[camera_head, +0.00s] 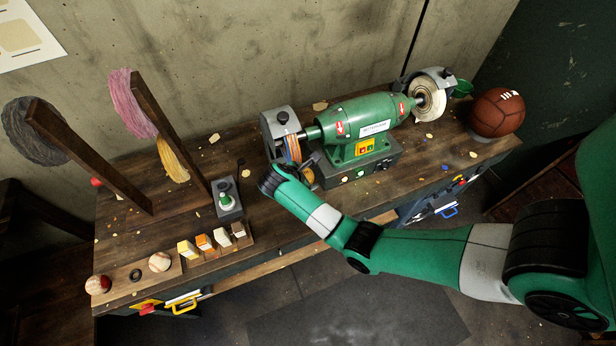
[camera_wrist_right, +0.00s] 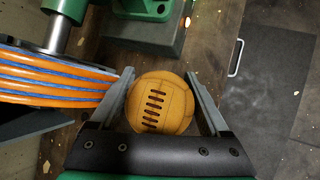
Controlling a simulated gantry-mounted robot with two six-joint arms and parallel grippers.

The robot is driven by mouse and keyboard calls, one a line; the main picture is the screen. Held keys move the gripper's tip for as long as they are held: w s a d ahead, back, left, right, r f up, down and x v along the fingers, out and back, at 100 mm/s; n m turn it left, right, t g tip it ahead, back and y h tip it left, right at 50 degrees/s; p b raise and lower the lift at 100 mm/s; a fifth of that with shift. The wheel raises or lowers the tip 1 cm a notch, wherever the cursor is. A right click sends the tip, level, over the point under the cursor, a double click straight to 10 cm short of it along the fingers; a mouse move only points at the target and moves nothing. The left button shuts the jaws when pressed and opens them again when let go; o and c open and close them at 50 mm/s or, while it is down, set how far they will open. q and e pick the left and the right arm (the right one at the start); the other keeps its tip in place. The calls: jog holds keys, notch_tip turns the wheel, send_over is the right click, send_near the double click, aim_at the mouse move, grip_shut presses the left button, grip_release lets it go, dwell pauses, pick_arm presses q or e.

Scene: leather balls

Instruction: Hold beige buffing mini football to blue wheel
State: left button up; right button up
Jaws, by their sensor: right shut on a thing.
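My right gripper (camera_wrist_right: 160,80) is shut on a tan mini football (camera_wrist_right: 160,103) with dark lacing, one finger on each side of it. The wheel (camera_wrist_right: 55,78), with blue and orange layers, is just left of the ball in the wrist view. The left finger lies between the ball and the wheel's edge, and I cannot tell whether anything touches. In the head view the wheel (camera_head: 292,148) sits under a grey guard at the left end of the green buffing machine (camera_head: 365,120). My right gripper (camera_head: 296,168) is in front of it, mostly hiding the ball. My left gripper is not in view.
A pale wheel (camera_head: 427,100) is at the machine's right end. A brown football (camera_head: 496,112) stands at the bench's right end. Several coloured bars (camera_head: 205,242), a switch box (camera_head: 227,197) and small balls (camera_head: 159,262) are at the left.

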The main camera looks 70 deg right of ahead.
jog(key=shift+w+r, duration=0.1)
jog(key=shift+r, duration=0.1)
jog(key=shift+s+a+p, duration=0.35)
jog(key=shift+p, duration=0.3)
jog(key=s+a+p, duration=0.1)
jog(key=s+a, duration=0.1)
jog(key=s+a+f+p, duration=0.1)
jog(key=s+a, duration=0.1)
jog(key=shift+f, duration=0.15)
dwell(1.4)
